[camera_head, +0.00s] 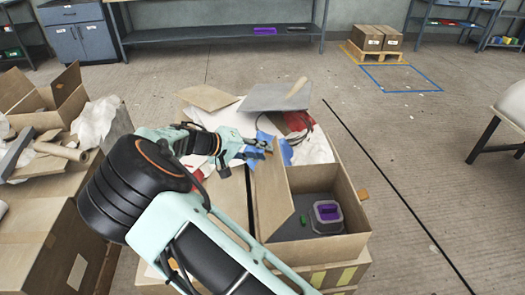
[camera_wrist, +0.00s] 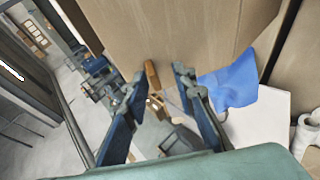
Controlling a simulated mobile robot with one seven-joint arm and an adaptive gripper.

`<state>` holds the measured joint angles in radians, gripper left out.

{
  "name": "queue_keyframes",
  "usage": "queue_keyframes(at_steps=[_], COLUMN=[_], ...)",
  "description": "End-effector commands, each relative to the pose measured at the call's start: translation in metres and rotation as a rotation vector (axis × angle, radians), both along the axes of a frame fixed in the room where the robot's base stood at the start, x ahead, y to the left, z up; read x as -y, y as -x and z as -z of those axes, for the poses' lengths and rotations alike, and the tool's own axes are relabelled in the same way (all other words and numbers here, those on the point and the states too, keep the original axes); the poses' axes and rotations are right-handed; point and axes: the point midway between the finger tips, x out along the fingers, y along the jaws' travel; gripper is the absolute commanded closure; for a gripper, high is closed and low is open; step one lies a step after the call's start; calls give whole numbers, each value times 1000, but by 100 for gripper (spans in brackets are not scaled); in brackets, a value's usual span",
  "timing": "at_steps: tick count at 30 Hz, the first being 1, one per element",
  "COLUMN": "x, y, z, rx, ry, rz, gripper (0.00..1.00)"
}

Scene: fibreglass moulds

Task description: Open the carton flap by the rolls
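The open brown carton (camera_head: 345,243) stands at the lower right of the head view. Its left flap (camera_head: 272,195) stands up, tilted, beside the opening; its brown face (camera_wrist: 165,30) fills the top of the wrist view. A small brown tab (camera_wrist: 152,75) shows at the flap's edge. My gripper (camera_head: 262,148) is at the flap's upper end. In the wrist view my gripper (camera_wrist: 158,75) has its fingers apart, with the tab between or just beyond the tips; contact cannot be told. White rolls (camera_wrist: 308,135) show at the right of the wrist view.
Inside the carton are a grey tub with a purple thing (camera_head: 327,212) and a small green piece (camera_head: 303,219). Blue cloth (camera_head: 287,150), white sheets and a grey panel (camera_head: 277,97) lie behind. Another open carton (camera_head: 55,100) and a brown roll (camera_head: 62,151) are at left.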

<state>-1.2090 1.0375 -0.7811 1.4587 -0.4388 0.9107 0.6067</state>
Motion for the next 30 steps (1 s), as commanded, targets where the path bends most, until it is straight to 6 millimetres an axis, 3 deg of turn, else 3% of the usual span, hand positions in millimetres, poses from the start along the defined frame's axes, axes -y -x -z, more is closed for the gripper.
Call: queue_keyframes(at_steps=[10,22,30], x=[-5,-59,-77], y=[5,47,62], z=[-7,-50,-65], rx=[1,1,0], ry=[3,0,1], rz=[2,-2,0], gripper=[75,75,75])
